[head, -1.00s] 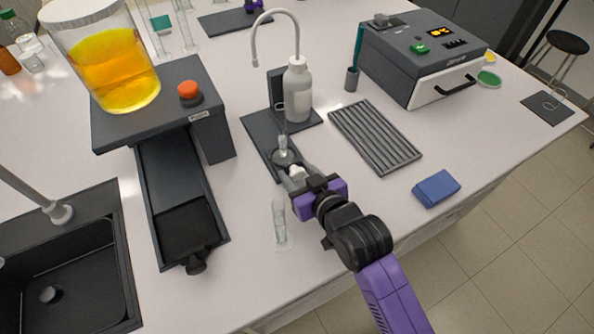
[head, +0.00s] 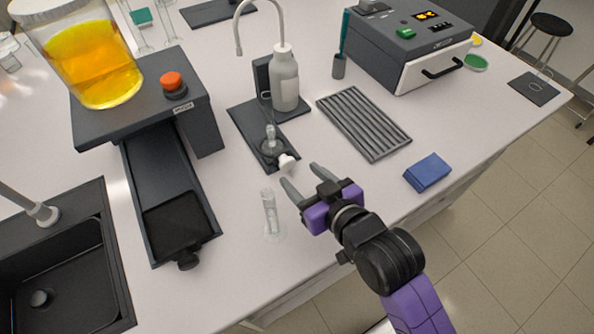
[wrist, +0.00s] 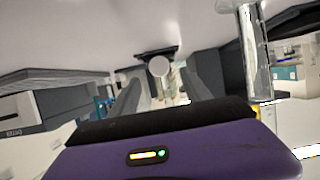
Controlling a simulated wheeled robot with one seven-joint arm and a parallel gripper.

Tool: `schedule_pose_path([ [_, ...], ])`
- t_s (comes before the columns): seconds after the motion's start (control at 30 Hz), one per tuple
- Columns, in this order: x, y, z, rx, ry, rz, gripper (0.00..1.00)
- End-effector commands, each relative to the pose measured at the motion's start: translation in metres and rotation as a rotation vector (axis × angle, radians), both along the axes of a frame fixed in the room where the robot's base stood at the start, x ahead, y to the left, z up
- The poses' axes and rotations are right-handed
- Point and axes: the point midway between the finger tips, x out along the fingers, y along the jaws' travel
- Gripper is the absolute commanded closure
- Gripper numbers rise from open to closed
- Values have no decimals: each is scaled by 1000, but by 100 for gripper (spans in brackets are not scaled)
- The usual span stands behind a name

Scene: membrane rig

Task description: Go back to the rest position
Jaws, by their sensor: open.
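My gripper (head: 303,179) is open and empty above the front of the bench, its two fingers spread. It is apart from the white knob (head: 287,162) on the small dark stand (head: 247,130), a little in front of and to the right of it. The knob also shows between the fingers in the wrist view (wrist: 158,67). A clear tube on a round foot (head: 270,212) stands upright just left of my gripper. It also shows at the right of the wrist view (wrist: 254,55).
A white wash bottle (head: 285,82) stands behind the knob. A ribbed grey tray (head: 364,128) and a blue block (head: 428,172) lie to the right. A dark rig with a chute (head: 165,175) and a sink (head: 60,260) are at the left.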

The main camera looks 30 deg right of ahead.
Motion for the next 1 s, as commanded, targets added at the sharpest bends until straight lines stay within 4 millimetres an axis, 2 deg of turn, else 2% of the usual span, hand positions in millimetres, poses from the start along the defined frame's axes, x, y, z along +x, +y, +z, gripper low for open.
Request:
schedule_pose_path([
  [0.6, -1, 0, 3, 1, -8, -2, 44],
  [0.67, 1, -1, 8, 2, -31, -3, 44],
  [0.8, 7, -3, 36, 4, -146, -14, 44],
  [0.87, 1, -5, 45, 6, -193, -20, 44],
  [1.0, -27, -6, 53, 11, -272, -32, 44],
])
